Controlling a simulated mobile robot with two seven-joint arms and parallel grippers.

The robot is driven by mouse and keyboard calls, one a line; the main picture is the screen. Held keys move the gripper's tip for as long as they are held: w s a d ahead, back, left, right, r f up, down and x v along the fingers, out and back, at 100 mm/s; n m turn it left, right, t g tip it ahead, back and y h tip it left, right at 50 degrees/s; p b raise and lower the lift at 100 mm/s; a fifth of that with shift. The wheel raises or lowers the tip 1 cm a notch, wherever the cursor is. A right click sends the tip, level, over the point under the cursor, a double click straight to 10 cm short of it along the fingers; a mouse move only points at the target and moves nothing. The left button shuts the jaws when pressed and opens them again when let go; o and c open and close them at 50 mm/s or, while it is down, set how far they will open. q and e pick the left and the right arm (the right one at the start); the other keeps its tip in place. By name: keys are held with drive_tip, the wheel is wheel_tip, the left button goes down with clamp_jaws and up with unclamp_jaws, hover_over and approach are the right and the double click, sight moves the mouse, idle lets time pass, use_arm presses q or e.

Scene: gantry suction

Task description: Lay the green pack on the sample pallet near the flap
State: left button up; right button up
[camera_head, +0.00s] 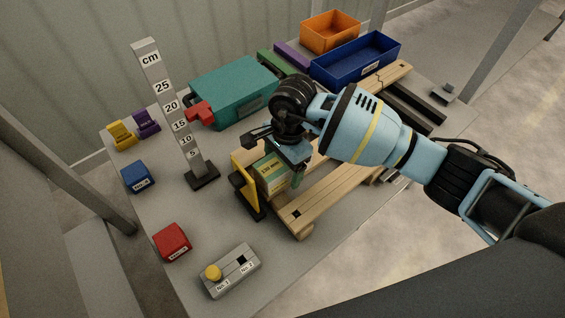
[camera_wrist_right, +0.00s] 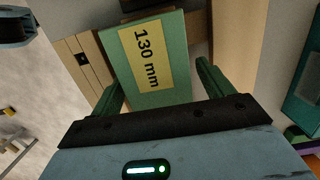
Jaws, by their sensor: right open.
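The green pack (camera_head: 271,174), with a yellow label, is at the near-left end of the wooden sample pallet (camera_head: 327,196). It is right beside the yellow upright flap (camera_head: 244,186). In the right wrist view the pack (camera_wrist_right: 170,85) shows its "130 mm" label. My right gripper (camera_head: 284,163) is at the pack from above. Its two green fingers (camera_wrist_right: 160,88) are apart, one on each side of the pack; I cannot tell whether they touch it. The pack's underside is hidden. My left gripper is not in view.
A cm scale post (camera_head: 173,110) stands left of the flap. A teal case (camera_head: 234,90) with a red part lies behind. Blue (camera_head: 354,62) and orange (camera_head: 330,32) bins stand at the back. A red block (camera_head: 172,242) and a grey button box (camera_head: 231,270) are in front.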

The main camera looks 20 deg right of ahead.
drive_tip(key=r, duration=0.4)
drive_tip(key=r+p, duration=0.1)
drive_tip(key=r, duration=0.1)
drive_tip(key=shift+w+d+r, duration=0.15)
drive_tip(key=shift+d+r, duration=0.15)
drive_tip(key=shift+d, duration=0.1)
drive_tip(key=shift+r, duration=0.55)
